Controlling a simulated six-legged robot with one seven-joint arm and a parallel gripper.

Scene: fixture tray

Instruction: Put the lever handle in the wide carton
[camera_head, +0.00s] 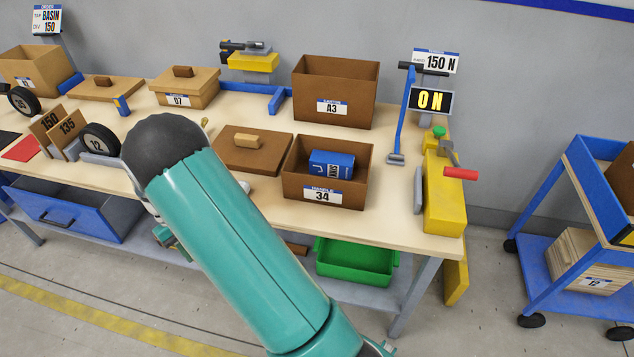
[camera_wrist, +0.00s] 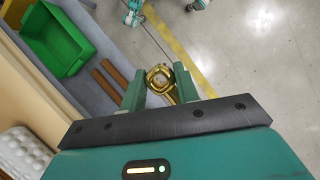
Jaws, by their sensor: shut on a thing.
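My gripper (camera_wrist: 160,86) shows in the wrist view, its two green fingers shut on a brass piece with a ring-shaped end, which looks like the lever handle (camera_wrist: 158,77). The rest of the piece is hidden by the gripper or seen end-on. In the head view my arm hides most of the gripper and the piece. An open brown carton labelled 34 (camera_head: 289,187) stands on the table with a blue box (camera_head: 331,164) inside. A taller open carton labelled A3 (camera_head: 308,86) stands behind it. I cannot tell from the labels which is the wide carton.
A brown lid (camera_head: 232,159) lies left of the 34 carton. A blue lever (camera_head: 403,122) and yellow fixture (camera_head: 443,200) stand at its right. A green bin (camera_head: 353,268) sits on the lower shelf and shows in the wrist view (camera_wrist: 50,32). Floor before the table is clear.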

